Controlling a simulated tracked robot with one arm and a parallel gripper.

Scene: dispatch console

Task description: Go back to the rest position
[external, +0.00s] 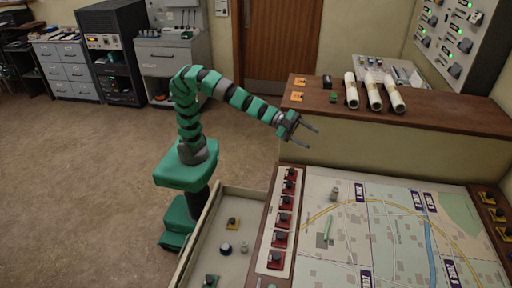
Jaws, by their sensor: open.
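My gripper (307,128) is open and empty at the end of my green and black arm. It is held in the air in front of the brown counter, above the far edge of the map console. The arm rises from my green base, bends at the top and reaches out to the right. Nothing is between the two fingers.
The wooden counter (430,108) holds several white rolls (374,92). Open floor (90,190) lies to the left.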

